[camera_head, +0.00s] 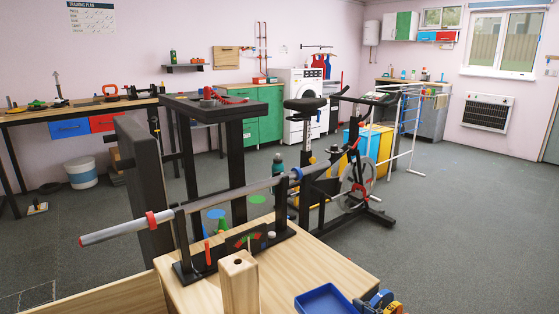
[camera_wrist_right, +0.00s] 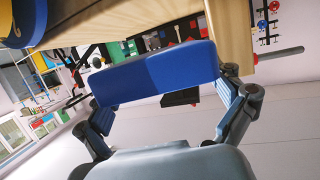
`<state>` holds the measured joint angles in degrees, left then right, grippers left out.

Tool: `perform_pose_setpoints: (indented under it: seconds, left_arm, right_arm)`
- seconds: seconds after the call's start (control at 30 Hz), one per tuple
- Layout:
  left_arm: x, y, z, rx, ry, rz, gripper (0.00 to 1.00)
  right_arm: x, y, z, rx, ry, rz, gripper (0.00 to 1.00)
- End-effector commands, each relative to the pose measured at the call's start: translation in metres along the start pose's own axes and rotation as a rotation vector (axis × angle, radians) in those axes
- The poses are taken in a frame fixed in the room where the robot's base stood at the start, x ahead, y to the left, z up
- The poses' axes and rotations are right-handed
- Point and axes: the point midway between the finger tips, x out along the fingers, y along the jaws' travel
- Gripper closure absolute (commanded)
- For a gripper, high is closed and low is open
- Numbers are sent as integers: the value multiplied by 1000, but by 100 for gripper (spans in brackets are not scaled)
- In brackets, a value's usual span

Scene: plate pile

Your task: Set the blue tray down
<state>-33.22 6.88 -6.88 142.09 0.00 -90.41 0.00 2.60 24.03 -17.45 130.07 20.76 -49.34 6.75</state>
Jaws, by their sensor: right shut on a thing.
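The blue tray (camera_head: 327,300) is at the bottom edge of the head view, by the right front part of the wooden table top (camera_head: 200,285), and is partly cut off. My right gripper (camera_head: 380,303) is at its right side, only partly in view. In the right wrist view the gripper's two fingers (camera_wrist_right: 165,100) are on either side of the blue tray (camera_wrist_right: 150,75), shut on it. That view is turned over, with the wood at the top. I cannot tell whether the tray touches the table top. My left gripper is not in view.
A wooden post (camera_head: 239,285) stands on the table left of the tray. Behind it, a black stand (camera_head: 240,250) with small coloured items sits below a long grey bar (camera_head: 220,201). An exercise bike (camera_head: 335,170) stands beyond. Open floor (camera_head: 450,240) lies to the right.

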Motion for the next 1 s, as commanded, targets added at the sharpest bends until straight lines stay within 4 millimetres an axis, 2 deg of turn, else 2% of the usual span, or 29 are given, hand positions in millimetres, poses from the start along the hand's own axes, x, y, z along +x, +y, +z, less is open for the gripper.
perform_pose_setpoints:
  seconds: [0.07,0.47,0.5,0.77,1.0]
  left_arm:
    - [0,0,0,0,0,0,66]
    - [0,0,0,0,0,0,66]
    - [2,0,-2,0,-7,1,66]
    - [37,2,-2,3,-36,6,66]
    - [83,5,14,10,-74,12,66]
  right_arm:
    - [-15,-1,4,42,2,85,39]
    - [-86,41,29,151,-3,472,39]
    - [-87,41,20,146,1,472,39]
    - [-95,41,-11,142,1,466,39]
    - [-108,40,-55,143,2,465,39]
